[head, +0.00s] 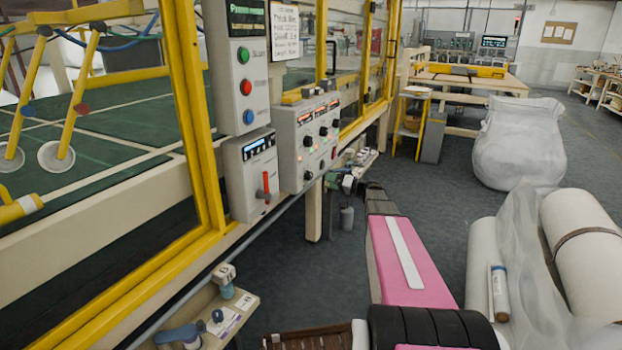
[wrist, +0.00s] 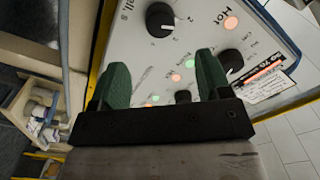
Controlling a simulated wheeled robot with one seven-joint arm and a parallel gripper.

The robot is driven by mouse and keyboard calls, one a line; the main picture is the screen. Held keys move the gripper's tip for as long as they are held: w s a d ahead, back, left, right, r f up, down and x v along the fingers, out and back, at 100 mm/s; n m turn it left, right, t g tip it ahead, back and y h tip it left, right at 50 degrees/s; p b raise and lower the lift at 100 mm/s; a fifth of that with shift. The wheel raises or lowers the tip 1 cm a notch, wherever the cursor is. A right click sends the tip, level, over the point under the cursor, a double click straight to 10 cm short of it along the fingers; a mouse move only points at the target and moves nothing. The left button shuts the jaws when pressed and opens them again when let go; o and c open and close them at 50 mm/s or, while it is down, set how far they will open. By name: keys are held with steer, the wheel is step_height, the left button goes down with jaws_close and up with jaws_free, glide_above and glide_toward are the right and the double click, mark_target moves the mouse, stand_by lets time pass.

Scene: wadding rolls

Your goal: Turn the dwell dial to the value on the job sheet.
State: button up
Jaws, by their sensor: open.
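A pale control panel (head: 290,160) with several black knobs, lit buttons and orange displays is mounted on the yellow-framed machine. In the wrist view, a black dial (wrist: 160,20) sits beside a cut-off label that seems to end in "ll, s". Another dial (wrist: 230,62) is near the word "Hot". I cannot tell for certain which is the dwell dial. A white handwritten sheet (head: 285,32) hangs above the panel; its values are too small to read. My gripper (wrist: 163,82) is open, its green fingers in front of the panel and apart from the upper dial.
A grey box with a red lever (head: 266,188) and a box with green and red buttons (head: 244,88) are left of the panel. A small shelf (head: 235,305) sticks out low at the left. Wadding rolls (head: 580,240) stand at the right.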

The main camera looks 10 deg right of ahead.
mark_target(311, 177)
steer(key=x, duration=1)
steer(key=c, duration=0.9)
